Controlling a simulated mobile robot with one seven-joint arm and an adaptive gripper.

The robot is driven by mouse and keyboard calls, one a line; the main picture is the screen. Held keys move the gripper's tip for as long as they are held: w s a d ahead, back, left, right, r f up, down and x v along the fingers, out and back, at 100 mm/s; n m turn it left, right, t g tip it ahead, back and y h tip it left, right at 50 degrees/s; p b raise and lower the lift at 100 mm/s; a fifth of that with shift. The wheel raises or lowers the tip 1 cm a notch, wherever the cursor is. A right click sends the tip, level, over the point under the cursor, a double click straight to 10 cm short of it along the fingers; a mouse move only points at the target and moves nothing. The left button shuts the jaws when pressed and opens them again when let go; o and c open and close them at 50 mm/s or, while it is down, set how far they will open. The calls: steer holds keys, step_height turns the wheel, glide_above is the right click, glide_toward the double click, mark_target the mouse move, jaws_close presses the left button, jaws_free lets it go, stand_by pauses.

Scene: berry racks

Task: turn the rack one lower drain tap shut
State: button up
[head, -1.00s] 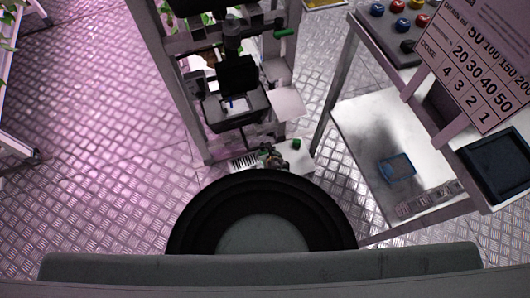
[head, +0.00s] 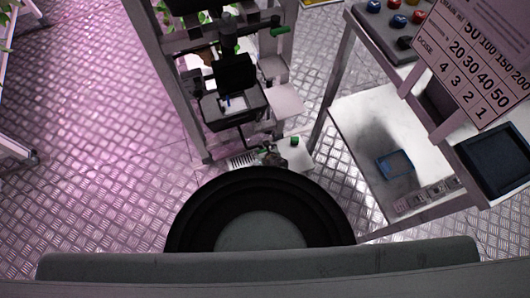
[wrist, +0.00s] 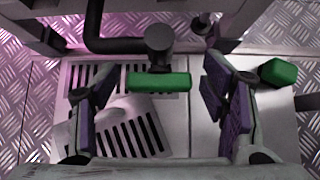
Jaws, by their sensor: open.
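A bar-shaped green tap handle (wrist: 158,82) shows in the wrist view below a round dark valve body (wrist: 160,40). It lies level across the picture, in line with the stretch of black pipe (wrist: 115,45) left of the valve. My gripper (wrist: 160,85) is open, with a purple-padded finger on either side of the handle. Gaps show on both sides and neither finger visibly touches it. In the head view I cannot make out this handle or the fingers clearly. An upper green lever (head: 281,31) shows on the rack (head: 196,100).
A slotted drain grate (wrist: 120,125) lies on the floor plate below the handle. A second green piece (wrist: 278,72) sits just right of my right finger. In the head view a cart (head: 350,115) with a blue-rimmed tray (head: 394,164) stands at right. Patterned floor (head: 90,140) is clear at left.

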steer(key=v, duration=1.2)
stand_by(0.6)
